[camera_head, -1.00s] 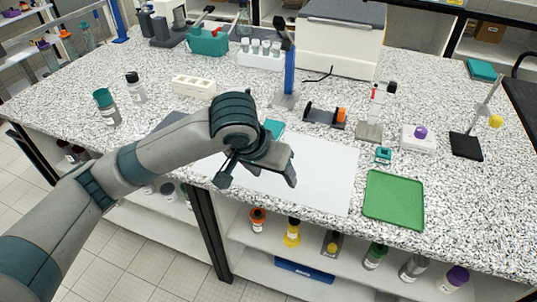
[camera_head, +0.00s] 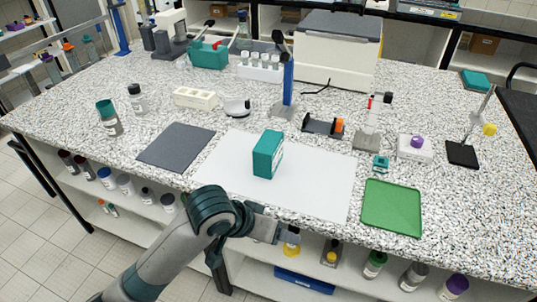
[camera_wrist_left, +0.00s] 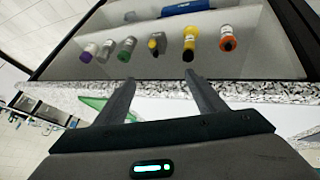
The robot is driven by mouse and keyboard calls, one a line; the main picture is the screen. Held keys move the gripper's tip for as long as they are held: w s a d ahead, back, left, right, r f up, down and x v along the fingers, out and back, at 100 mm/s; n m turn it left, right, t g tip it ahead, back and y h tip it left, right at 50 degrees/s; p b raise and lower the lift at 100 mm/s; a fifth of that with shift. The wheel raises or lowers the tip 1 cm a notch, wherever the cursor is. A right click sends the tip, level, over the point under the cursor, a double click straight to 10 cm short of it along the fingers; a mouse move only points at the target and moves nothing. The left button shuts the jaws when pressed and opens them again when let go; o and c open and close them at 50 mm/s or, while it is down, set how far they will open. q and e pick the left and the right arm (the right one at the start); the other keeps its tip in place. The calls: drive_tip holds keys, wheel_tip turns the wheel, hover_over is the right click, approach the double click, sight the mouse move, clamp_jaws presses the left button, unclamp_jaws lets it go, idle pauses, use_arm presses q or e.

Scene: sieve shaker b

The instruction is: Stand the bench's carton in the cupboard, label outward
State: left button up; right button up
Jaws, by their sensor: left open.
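The bench's carton, a teal box (camera_head: 267,155), stands upright on a white mat (camera_head: 318,182) near the middle of the bench. A thin pale strip shows on its right side; I cannot make out a full label. My left gripper (camera_head: 292,235) is at the bench's front edge, nearer to me than the carton and apart from it. In the left wrist view the left gripper (camera_wrist_left: 158,80) is open, with nothing between its fingers and the bench edge and bottle shelf beyond. My right gripper is not in view. I cannot make out a cupboard for certain.
A dark grey mat (camera_head: 176,146) lies left of the white mat and a green tray (camera_head: 393,207) right of it. A blue-columned stand (camera_head: 289,82) and small apparatus stand behind. Several bottles stand on the shelf below, including a yellow one (camera_wrist_left: 190,38).

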use_arm(q)
drive_tip(key=s+a+f+n+y, duration=0.2)
drive_tip(key=s+a+f, duration=0.65)
drive_tip(key=f, duration=0.45)
drive_tip(key=s+a+f+y, duration=0.1)
drive_tip(key=s+a+f, duration=0.15)
drive_tip(key=f, duration=0.85)
drive_tip(key=s+a+f+n+g+y, duration=0.1)
drive_tip(key=a+f, duration=0.3)
drive_tip(key=f, duration=0.6)
drive_tip(key=s+a+f, duration=0.2)
drive_tip(key=a+f, duration=0.1)
drive_tip(key=f, duration=0.8)
drive_tip(key=s+a+f, duration=0.2)
drive_tip(key=s+f, duration=0.4)
drive_tip(key=s, duration=0.3)
drive_tip(key=s+a+f+g+y, duration=0.1)
drive_tip(key=s+a+f, duration=0.2)
drive_tip(key=s+f, duration=0.3)
drive_tip(key=s+a+f+g, duration=0.1)
drive_tip(key=s+f, duration=0.5)
drive_tip(key=s, duration=0.7)
drive_tip(key=shift+s+a+m+y, duration=0.15)
drive_tip(key=shift+a+m+y, duration=0.2)
drive_tip(key=shift+a, duration=0.3)
